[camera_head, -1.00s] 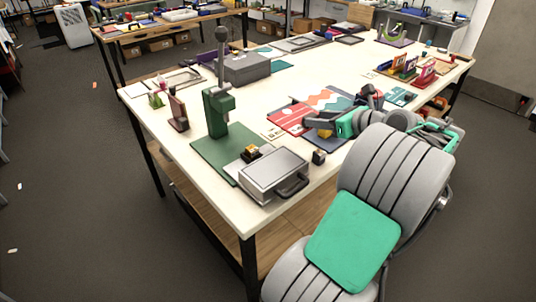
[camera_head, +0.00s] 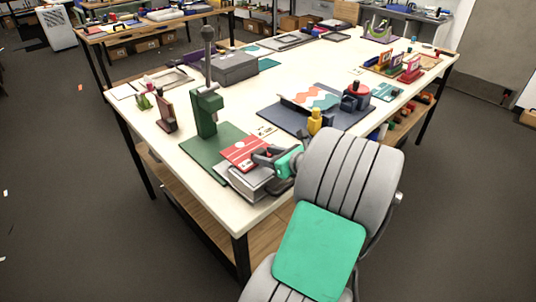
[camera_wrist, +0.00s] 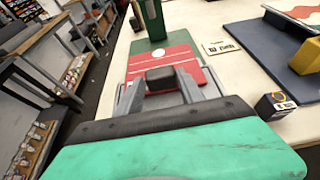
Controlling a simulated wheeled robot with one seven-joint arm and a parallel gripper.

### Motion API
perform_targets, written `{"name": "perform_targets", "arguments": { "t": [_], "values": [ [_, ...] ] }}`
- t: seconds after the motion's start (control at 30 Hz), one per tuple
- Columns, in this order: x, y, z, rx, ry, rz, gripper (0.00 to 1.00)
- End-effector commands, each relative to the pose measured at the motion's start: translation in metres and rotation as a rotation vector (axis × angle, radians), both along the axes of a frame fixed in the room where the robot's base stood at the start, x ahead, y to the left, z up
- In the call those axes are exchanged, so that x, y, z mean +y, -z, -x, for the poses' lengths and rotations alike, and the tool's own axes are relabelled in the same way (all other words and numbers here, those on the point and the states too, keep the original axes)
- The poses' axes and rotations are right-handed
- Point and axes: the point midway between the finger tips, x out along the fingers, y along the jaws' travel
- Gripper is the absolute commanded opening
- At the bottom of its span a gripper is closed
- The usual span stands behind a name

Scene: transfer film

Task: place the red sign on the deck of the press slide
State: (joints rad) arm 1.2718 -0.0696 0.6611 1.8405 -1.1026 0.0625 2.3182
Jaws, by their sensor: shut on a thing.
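The red sign (camera_head: 241,151), a flat red panel with white markings, is in my gripper (camera_head: 268,157). The gripper is shut on its near edge. In the head view the sign lies over the back of a grey box-like unit (camera_head: 246,182) and part of the green base plate (camera_head: 192,149) of the green press (camera_head: 206,110). In the wrist view the sign (camera_wrist: 184,52) extends ahead of the fingers (camera_wrist: 160,84) towards the green press column (camera_wrist: 151,18). I cannot tell whether the sign touches anything beneath. The sign and gripper partly hide the grey unit, which seems to be the slide.
A dark blue mat (camera_head: 285,117) with a wavy-patterned panel (camera_head: 312,97) and a yellow piece (camera_head: 315,122) lies to the right. A small dark block (camera_wrist: 275,105) stands right of my gripper in the wrist view. A grey box (camera_head: 228,68) is behind the press.

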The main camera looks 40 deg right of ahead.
Motion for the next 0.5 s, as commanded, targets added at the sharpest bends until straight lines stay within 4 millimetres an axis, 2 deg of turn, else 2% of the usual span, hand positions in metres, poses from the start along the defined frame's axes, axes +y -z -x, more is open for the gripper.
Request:
{"name": "perform_targets", "arguments": {
  "t": [0.13,0.17,0.4,0.5],
  "values": [
    [-0.0002,0.0030,0.0000,0.000,0.000,-0.001,0.01],
    [-0.0003,0.0030,0.0000,0.000,0.000,-0.001,0.47],
    [-0.0003,0.0029,0.0001,0.000,0.000,-0.001,0.67],
    [-0.0003,0.0027,0.0002,0.000,0.000,-0.001,0.67]
  ]
}}
